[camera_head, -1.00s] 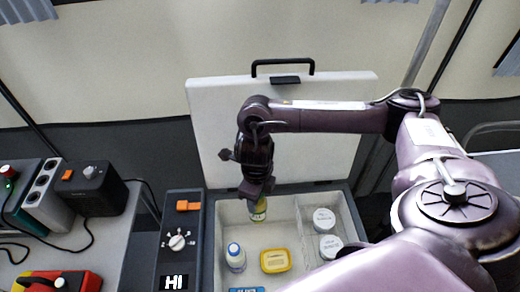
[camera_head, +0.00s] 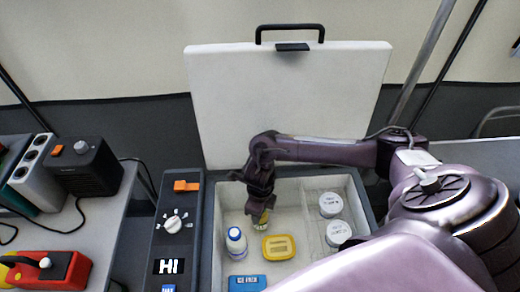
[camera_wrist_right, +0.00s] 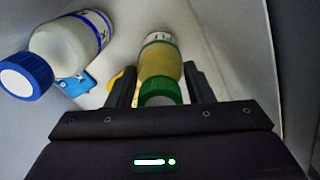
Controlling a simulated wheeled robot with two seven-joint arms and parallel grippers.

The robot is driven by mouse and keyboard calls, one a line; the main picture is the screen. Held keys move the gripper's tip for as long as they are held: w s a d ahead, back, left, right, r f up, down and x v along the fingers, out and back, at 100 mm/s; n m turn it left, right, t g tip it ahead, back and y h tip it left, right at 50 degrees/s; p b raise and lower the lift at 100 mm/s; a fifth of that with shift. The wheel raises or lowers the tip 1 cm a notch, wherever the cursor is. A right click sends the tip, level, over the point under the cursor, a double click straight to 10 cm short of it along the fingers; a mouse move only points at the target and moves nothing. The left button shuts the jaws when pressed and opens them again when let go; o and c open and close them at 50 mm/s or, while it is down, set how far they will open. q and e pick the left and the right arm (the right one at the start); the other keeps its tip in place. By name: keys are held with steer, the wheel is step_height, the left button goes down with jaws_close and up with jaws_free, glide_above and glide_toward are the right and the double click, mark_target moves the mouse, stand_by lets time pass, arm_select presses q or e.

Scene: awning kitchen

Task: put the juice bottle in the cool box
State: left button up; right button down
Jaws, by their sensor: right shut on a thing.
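The juice bottle (camera_wrist_right: 160,66), yellow with a green cap, is between the fingers of my right gripper (camera_wrist_right: 162,88), which is shut on it. In the head view my right gripper (camera_head: 260,200) points down inside the cool box (camera_head: 208,240), near its back wall. Only a small yellow part of the bottle (camera_head: 262,217) shows below the fingers there. Whether the bottle's base touches the box floor I cannot tell. The white lid (camera_head: 285,105) of the cool box stands open behind it. My left gripper is not in view.
In the box are a white bottle with a blue cap (camera_head: 236,243), a yellow tub (camera_head: 279,247), a blue pack (camera_head: 247,283) and two white-lidded jars (camera_head: 331,205) beyond a divider. A control panel (camera_head: 175,225) runs along the left side. A table with devices (camera_head: 88,166) stands further left.

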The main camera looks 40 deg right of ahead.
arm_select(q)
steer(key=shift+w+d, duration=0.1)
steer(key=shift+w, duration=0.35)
arm_select(e)
steer(key=shift+f, duration=0.8)
steer(key=shift+f, duration=0.15)
steer(key=c, duration=0.7)
jaws_free()
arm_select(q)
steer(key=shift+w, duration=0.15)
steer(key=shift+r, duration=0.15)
arm_select(e)
step_height(320, 180, up, 12)
steer(key=p, duration=0.2)
steer(key=shift+p, duration=0.35)
steer(key=shift+r, duration=0.2)
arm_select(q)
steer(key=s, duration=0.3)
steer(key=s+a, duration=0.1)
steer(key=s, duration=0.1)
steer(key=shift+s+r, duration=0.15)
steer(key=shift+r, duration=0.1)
arm_select(e)
steer(key=shift+f, duration=0.1)
